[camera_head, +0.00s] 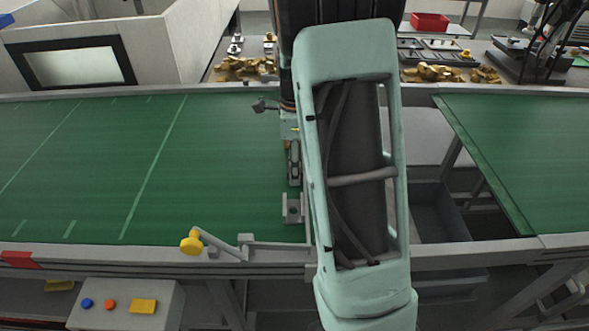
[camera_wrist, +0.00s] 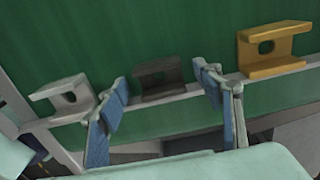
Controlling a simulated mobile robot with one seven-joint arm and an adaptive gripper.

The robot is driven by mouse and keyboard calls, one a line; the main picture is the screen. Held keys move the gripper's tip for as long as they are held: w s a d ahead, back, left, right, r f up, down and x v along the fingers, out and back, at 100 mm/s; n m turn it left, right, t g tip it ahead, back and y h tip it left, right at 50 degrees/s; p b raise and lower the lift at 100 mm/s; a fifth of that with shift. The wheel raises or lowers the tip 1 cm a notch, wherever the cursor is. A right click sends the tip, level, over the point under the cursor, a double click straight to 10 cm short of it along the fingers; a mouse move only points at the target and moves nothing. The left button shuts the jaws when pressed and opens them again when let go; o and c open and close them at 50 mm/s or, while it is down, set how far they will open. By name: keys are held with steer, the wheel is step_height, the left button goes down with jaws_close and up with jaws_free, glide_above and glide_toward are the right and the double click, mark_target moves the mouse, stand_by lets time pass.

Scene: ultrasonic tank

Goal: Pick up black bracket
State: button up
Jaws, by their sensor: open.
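The black bracket (camera_wrist: 152,75) is a dark channel-shaped piece with a hole, on the green belt in the wrist view. It lies between and beyond the two blue-padded fingers of my gripper (camera_wrist: 163,84), which stand open on either side of it. I cannot tell whether either finger touches it. In the head view my pale green arm covers much of this area, and I cannot make out the black bracket there.
A grey bracket (camera_wrist: 68,97) lies left of the black one and a gold bracket (camera_wrist: 272,50) right of it, along the metal rail. The grey bracket also shows in the head view (camera_head: 292,208). The green belt (camera_head: 100,165) is clear at left; a gap separates it from the right belt (camera_head: 530,150).

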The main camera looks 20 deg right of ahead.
steer(key=shift+c, duration=0.7)
steer(key=c, duration=1.2)
steer(key=shift+c, duration=0.5)
steer(key=shift+r, duration=0.1)
